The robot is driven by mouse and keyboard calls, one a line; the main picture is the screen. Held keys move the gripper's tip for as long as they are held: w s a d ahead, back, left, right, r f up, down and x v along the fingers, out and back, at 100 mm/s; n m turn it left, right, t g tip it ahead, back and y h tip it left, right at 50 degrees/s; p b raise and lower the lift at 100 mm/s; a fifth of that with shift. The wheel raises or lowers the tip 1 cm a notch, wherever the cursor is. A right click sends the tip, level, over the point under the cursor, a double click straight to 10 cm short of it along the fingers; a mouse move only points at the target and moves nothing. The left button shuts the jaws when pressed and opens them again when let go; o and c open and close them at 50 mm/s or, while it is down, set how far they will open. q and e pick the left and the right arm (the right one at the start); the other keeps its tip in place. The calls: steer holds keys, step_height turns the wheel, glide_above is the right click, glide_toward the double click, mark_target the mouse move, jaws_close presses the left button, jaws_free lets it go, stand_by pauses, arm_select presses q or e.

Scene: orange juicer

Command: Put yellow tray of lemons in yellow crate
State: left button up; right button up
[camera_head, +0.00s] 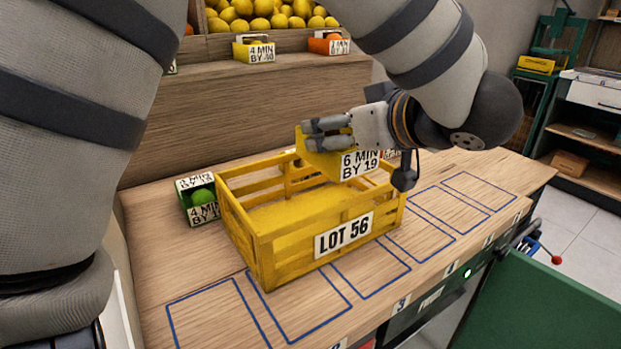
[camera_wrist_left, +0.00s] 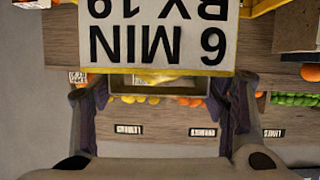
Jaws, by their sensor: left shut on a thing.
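The yellow crate (camera_head: 335,215), with slatted sides and a LOT 56 label, stands upright on the wooden counter. Its visible floor is bare. My left gripper (camera_head: 328,133) is shut on the yellow tray (camera_head: 316,160), which has a label reading 6 MIN BY 19. The tray appears over the back right part of the crate; I cannot tell whether its bottom is below the rim. The tray's label (camera_wrist_left: 160,30) shows upside down in the left wrist view. Its lemons are hidden by the gripper in the head view. My right gripper is out of view.
A green tray (camera_head: 201,197) with a lime stands left of the crate. Another yellow tray (camera_head: 252,48) and an orange tray (camera_head: 328,42) sit on the raised shelf behind, below a bin of lemons (camera_head: 262,14).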

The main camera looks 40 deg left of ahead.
mark_target(315, 153)
arm_select(q)
steer(key=a+f, duration=0.4)
steer(key=f, duration=0.1)
steer(key=shift+a+f, duration=0.35)
step_height(315, 153, down, 3)
steer(key=shift+a+f, duration=0.15)
steer(key=shift+f, duration=0.1)
steer(key=shift+f, duration=0.5)
steer(key=o, duration=1.4)
steer(key=shift+o, duration=0.2)
